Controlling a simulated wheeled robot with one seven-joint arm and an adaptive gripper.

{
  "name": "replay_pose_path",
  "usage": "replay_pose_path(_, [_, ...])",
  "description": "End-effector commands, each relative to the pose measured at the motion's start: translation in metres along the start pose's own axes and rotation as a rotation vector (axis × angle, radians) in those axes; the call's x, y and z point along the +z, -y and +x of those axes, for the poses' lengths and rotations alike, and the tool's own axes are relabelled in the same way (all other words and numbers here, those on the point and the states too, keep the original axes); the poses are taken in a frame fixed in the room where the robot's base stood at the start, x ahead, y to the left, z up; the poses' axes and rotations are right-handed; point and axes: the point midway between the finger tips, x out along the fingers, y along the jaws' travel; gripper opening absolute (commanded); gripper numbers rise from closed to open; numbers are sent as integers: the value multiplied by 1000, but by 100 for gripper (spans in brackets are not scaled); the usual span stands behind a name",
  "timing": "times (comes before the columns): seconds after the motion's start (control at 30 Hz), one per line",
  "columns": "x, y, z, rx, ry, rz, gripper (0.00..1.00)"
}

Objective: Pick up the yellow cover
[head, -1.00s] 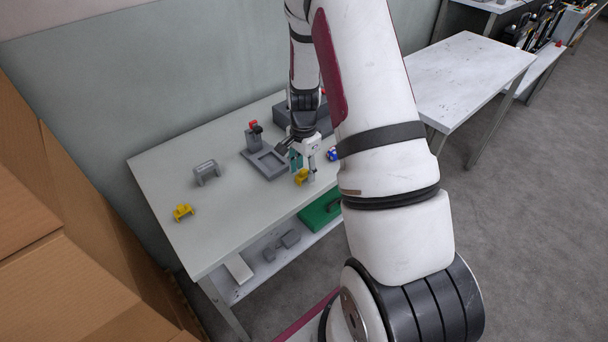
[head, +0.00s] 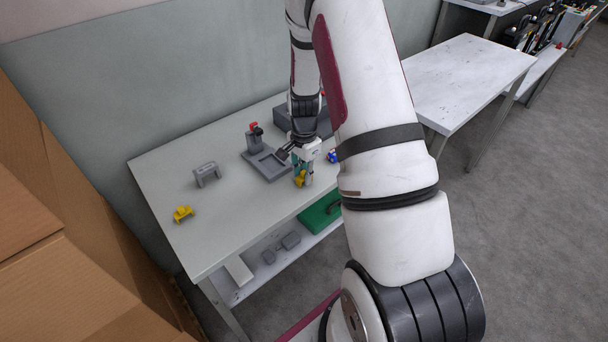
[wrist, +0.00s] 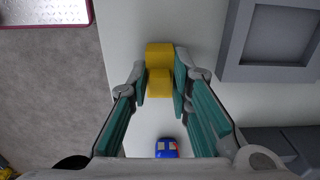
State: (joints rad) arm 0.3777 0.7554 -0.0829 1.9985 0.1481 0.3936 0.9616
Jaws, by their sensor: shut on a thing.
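In the wrist view a yellow cover (wrist: 159,66) sits between the two teal-padded fingertips of my gripper (wrist: 160,85). The fingers are shut on its sides. In the head view my gripper (head: 302,172) points down at the table's front edge, with the yellow cover (head: 299,179) partly hidden by the fingers. I cannot tell whether the cover still touches the table. A second yellow piece (head: 183,214) lies apart at the table's left end.
The grey fixture (head: 268,164) with a red-topped post stands just left of my gripper. A blue object (wrist: 166,148) is close by. A grey bracket (head: 206,174) stands farther left. The white table (head: 235,215) is clear between these. A green case (head: 318,215) lies on the lower shelf.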

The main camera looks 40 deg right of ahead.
Motion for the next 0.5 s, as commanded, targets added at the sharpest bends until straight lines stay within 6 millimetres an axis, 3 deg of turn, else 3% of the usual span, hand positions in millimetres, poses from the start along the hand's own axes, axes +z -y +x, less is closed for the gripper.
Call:
replay_pose_path(0.33, [0,2,-36,-5,-3,0,4])
replay_pose_path(0.5, [1,-39,-37,1,1,4,4])
